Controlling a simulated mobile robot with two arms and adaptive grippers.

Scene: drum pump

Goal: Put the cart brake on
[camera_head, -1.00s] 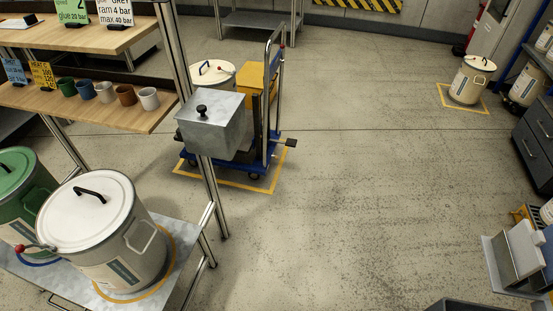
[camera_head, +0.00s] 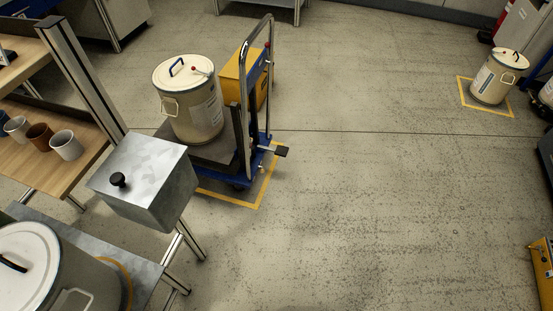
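The blue cart (camera_head: 243,174) stands left of the picture's middle, over a yellow floor outline (camera_head: 262,192). Its tall push handle (camera_head: 272,75) rises on its right side. A black pedal (camera_head: 281,151) sticks out low on the right on a short metal arm; it looks like the brake. I cannot tell whether it is pressed. A cream drum (camera_head: 188,98) with a blue lid handle stands on the cart, and a yellow box (camera_head: 232,78) is behind the drum. Neither of my grippers is in view.
A metal box with a black knob (camera_head: 148,178) on the workbench frame stands in front of the cart's left. A drum (camera_head: 30,268) is at lower left. Another drum (camera_head: 494,80) stands in a floor outline at upper right. The floor right of the cart is clear.

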